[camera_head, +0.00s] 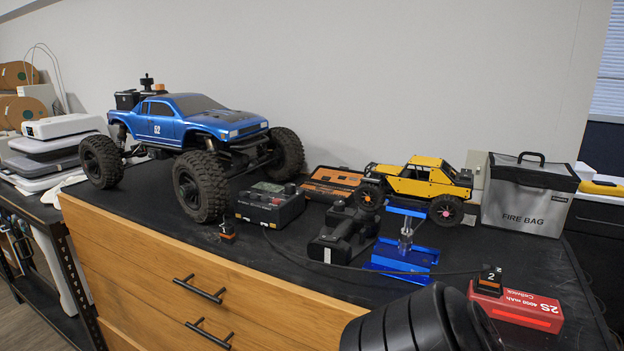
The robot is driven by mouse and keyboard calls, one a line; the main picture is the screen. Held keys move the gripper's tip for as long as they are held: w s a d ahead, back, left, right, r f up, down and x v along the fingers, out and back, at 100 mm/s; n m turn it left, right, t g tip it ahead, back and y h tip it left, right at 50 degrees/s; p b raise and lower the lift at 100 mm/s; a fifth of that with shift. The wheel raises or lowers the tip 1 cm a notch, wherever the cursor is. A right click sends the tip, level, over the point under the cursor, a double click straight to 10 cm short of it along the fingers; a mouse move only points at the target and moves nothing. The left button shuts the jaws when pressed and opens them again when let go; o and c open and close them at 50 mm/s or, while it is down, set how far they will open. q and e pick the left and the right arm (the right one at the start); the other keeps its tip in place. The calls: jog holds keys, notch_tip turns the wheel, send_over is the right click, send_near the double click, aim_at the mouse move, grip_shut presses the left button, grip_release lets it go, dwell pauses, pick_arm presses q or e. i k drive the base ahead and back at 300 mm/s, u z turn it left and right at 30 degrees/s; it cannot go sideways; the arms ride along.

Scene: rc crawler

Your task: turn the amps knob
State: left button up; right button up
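A dark box that looks like the charger (270,205) sits on the black bench top, just right of the blue truck's front wheel. Small light and orange marks show on its face. A small dark round part on its top right (290,188) may be a knob; its label and setting are too small to read, so I cannot tell whether it is the amps knob. Neither of my grippers can be made out. A black ribbed rounded form at the bottom centre looks like part of my arm, with no fingertips visible.
The blue truck (187,125) stands left of the charger. An orange case (330,181), yellow crawler (421,181), black transmitter (343,233), blue stand (400,255), red battery (520,308) and fire bag (528,197) crowd the right. A dark cable crosses the bench top's front.

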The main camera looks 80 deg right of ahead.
aim_at(290, 188)
jog(key=z, duration=1.25)
jog(key=i, duration=0.05)
jog(key=z, duration=0.15)
